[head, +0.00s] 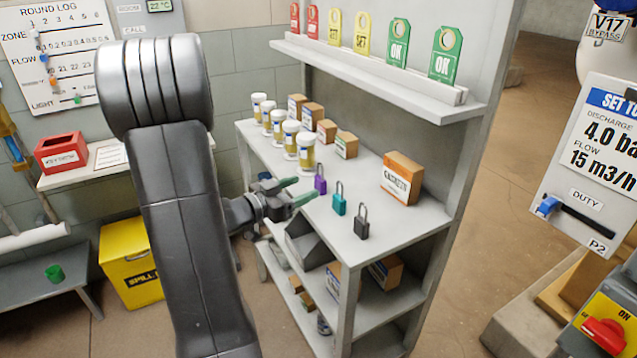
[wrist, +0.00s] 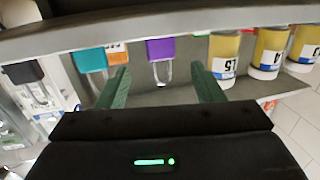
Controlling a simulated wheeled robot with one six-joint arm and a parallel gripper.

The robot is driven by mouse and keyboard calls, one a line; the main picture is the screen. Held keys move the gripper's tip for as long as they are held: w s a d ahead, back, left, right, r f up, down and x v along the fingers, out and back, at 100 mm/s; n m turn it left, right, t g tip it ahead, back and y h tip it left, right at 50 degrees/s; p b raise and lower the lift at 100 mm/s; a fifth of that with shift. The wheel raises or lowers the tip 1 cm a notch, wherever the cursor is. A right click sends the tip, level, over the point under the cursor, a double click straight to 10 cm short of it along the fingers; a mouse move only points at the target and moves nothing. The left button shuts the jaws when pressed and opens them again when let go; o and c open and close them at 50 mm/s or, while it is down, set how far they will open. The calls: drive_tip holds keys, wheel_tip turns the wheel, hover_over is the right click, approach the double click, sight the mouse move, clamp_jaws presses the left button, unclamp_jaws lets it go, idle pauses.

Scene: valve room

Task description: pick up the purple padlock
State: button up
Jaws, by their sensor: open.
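The purple padlock (head: 320,181) stands upright on the grey shelf top (head: 395,222), with its shackle up, in a row with a teal padlock (head: 339,204) and a black padlock (head: 361,226). My gripper (head: 302,192) is open at the shelf's front edge, its green fingers pointing toward the purple padlock. In the wrist view, which looks upside down, the purple padlock (wrist: 160,50) shows beyond and between the open fingertips (wrist: 160,80). The fingers look empty. The teal padlock (wrist: 90,60) is just beyond the left finger.
Small cardboard boxes (head: 346,145) and a larger box (head: 401,178) sit behind. An upper ledge (head: 380,80) holds tags. The shelf's front edge (wrist: 200,18) crosses the wrist view.

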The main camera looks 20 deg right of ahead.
sight(317, 181)
drive_tip(key=x, duration=0.7)
drive_tip(key=shift+w+d+f, duration=0.1)
drive_tip(key=shift+f, duration=0.1)
drive_tip(key=shift+c, duration=0.4)
drive_tip(key=c, duration=1)
drive_tip(key=shift+r, duration=0.15)
